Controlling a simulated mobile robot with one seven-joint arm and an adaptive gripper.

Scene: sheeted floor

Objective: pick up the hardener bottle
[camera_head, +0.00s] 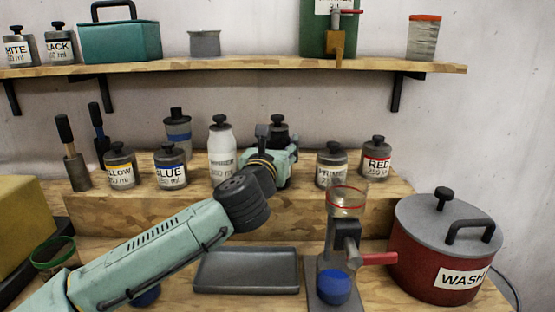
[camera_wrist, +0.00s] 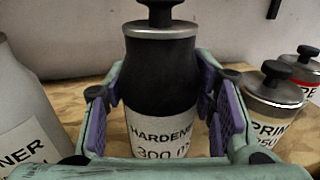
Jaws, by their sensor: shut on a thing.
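The hardener bottle (camera_wrist: 160,75) is dark with a grey metal rim, a black knob on top and a white label reading HARDENER 300 ml. It stands upright between the purple-padded fingers of my gripper (camera_wrist: 165,105), which is shut on it from both sides. In the head view the top of the bottle (camera_head: 278,132) shows above my gripper (camera_head: 274,160), which hides its lower part. The bottle's base is hidden in both views, so I cannot tell whether it touches the wooden step.
A white thinner bottle (camera_head: 221,150) stands close on the left, and the primer jar (camera_head: 331,167) and red jar (camera_head: 376,158) on the right. Blue (camera_head: 171,167) and yellow (camera_head: 120,167) jars are farther left. A grey tray (camera_head: 246,271) and red wash pot (camera_head: 440,250) are in front.

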